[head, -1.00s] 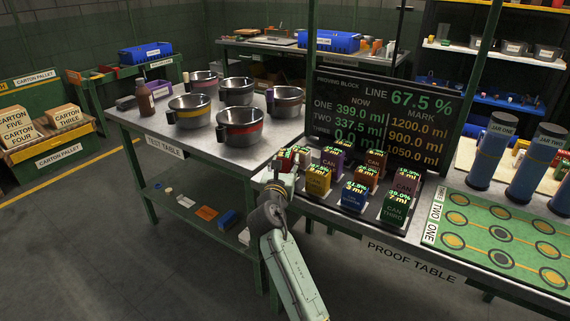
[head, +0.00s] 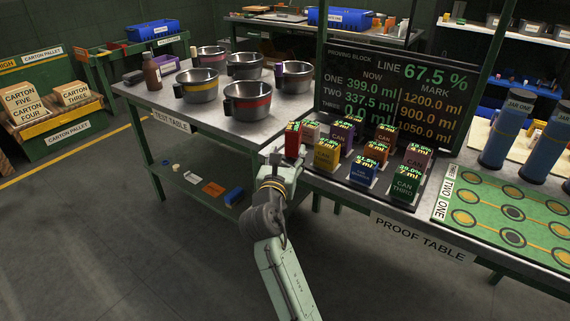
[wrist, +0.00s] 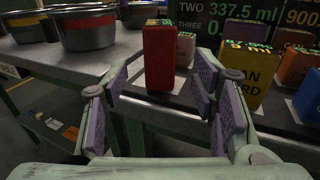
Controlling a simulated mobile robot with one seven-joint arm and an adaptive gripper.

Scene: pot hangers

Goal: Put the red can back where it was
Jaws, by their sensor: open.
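The red can (head: 292,141) is a block-shaped can standing upright at the left front end of the row of cans on the proof table. In the wrist view the red can (wrist: 159,58) stands straight ahead, framed between the purple finger pads. My gripper (head: 278,160) is open and sits just in front of and left of the can in the head view. In the wrist view my gripper (wrist: 160,88) shows both pads spread wide, with visible gaps on either side of the can. The can's exact spot on the dark base is partly hard to make out.
A yellow can (head: 326,155) stands close to the right of the red can, with a blue can (head: 362,177) and a green can (head: 404,184) further right. The proving block screen (head: 395,95) stands behind. Metal pots (head: 247,100) stand on the test table at left.

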